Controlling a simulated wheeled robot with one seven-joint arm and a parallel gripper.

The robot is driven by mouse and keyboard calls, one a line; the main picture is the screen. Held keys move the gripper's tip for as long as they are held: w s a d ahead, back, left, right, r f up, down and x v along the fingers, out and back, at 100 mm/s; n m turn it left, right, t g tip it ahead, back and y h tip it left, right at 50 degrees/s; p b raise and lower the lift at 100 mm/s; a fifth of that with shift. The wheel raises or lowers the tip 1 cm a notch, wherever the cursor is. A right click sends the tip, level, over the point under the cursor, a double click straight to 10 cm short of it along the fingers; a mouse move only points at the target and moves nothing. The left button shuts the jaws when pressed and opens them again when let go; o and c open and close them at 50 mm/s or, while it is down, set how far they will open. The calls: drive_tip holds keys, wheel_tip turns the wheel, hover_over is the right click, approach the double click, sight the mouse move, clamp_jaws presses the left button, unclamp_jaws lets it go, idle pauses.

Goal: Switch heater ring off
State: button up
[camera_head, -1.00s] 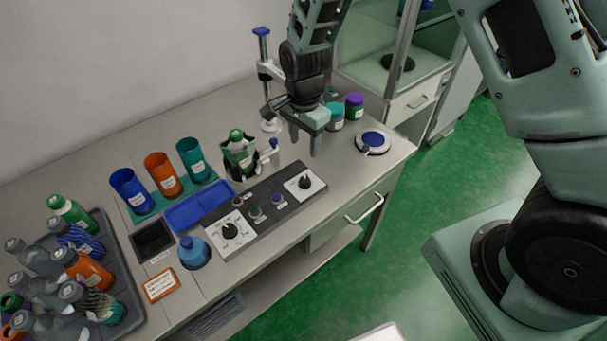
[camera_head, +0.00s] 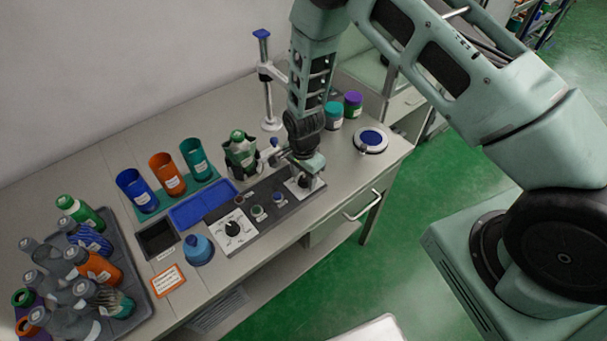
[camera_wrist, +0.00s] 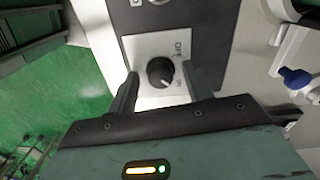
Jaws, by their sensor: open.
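A black rotary knob (camera_wrist: 160,72) sits on a white plate (camera_wrist: 145,48) marked OFF and ON in the wrist view. Its pale pointer line points toward the ON mark. My gripper (camera_wrist: 160,78) is open, with one finger on each side of the knob; I cannot tell whether they touch it. In the head view, my gripper (camera_head: 304,178) is low over the right end of the dark control panel (camera_head: 268,212) and partly hides this knob. I cannot tell which object is the heater ring.
A second knob (camera_head: 232,229) and small buttons (camera_head: 257,211) sit further left on the panel. A clamped green bottle (camera_head: 240,155) stands behind it, with a blue tray (camera_head: 200,206) to the left. A blue-topped round pad (camera_head: 371,138) lies to the right.

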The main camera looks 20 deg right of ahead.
drive_tip(key=c, duration=1)
drive_tip(key=shift+o, duration=0.2)
drive_tip(key=shift+n+b, duration=0.3)
drive_tip(key=shift+n, duration=0.1)
drive_tip(key=n+b, duration=0.2)
drive_tip(key=shift+f+n, duration=0.15)
drive_tip(key=shift+n, duration=0.15)
drive_tip(key=n+b, duration=0.2)
drive_tip(key=n, duration=0.3)
drive_tip(key=shift+b, duration=0.4)
drive_tip(key=n+b, duration=0.1)
drive_tip(key=n, duration=0.4)
drive_tip(key=shift+d+b, duration=0.15)
drive_tip(key=shift+b, duration=0.2)
drive_tip(key=shift+n+b, duration=0.6)
drive_tip(key=shift+n, duration=1.7)
drive_tip(key=shift+r, duration=0.2)
